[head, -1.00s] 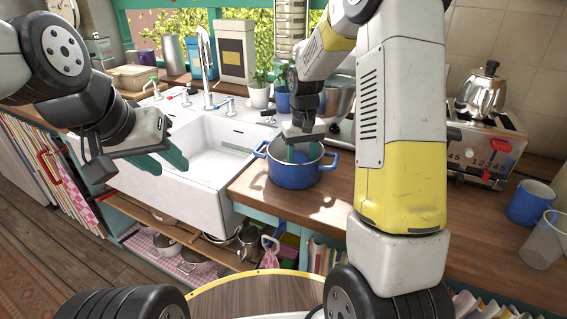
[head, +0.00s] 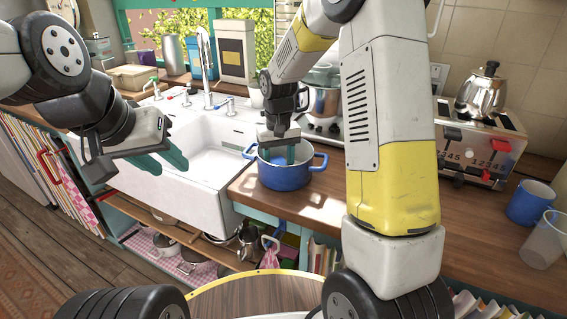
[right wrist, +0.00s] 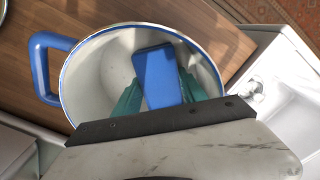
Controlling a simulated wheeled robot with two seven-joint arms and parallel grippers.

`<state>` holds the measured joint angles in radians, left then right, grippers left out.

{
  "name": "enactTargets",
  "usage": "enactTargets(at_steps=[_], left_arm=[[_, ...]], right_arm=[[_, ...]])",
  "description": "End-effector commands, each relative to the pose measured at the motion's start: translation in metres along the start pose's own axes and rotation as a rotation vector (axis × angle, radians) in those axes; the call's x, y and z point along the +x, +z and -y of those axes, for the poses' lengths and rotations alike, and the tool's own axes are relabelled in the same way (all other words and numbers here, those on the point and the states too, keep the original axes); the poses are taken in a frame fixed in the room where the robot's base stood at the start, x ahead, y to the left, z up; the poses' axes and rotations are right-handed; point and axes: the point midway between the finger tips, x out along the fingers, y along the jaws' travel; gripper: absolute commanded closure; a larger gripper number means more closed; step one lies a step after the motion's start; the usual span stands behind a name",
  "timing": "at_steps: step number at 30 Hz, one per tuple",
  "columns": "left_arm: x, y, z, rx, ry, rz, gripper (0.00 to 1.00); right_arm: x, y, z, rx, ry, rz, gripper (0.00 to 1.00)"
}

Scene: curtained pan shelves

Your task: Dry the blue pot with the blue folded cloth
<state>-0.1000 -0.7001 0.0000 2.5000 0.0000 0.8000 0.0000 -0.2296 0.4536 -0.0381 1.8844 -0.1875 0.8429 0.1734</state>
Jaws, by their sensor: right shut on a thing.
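The blue pot (head: 285,178) stands upright on the wooden counter just right of the sink, its pale inside showing in the right wrist view (right wrist: 100,75). My right gripper (head: 279,157) reaches down into the pot from above. In the right wrist view its teal fingers (right wrist: 160,95) are closed on the blue folded cloth (right wrist: 158,72), which lies between them inside the pot. Whether the cloth touches the pot's wall or floor is unclear. My left gripper (head: 165,160) is empty over the sink's left part, its two teal fingers apart.
The white sink (head: 205,195) with its tap (head: 206,65) is left of the pot. A toaster (head: 480,150), a kettle (head: 483,90), a blue mug (head: 530,203) and a clear cup (head: 545,240) stand at the right. The counter between pot and mug is mostly clear.

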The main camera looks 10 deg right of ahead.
Motion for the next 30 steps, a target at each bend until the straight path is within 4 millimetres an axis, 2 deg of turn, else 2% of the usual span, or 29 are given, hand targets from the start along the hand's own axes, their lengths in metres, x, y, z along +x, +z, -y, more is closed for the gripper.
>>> enactTargets(at_steps=[18, 24, 30], left_arm=[[0.0, 0.0, 0.0, 0.0, 0.0, 0.0, 0.64], [0.0, 0.0, 0.0, 0.0, 0.0, 0.0, 0.64], [0.0, 0.0, 0.0, 0.0, 0.0, 0.0, 0.64]], right_arm=[[0.002, 0.001, -0.065, 0.007, 0.002, 0.003, 1.0], [0.002, 0.002, -0.075, 0.004, 0.002, 0.004, 1.0], [0.001, 0.002, -0.07, 0.001, 0.002, 0.005, 1.0]])
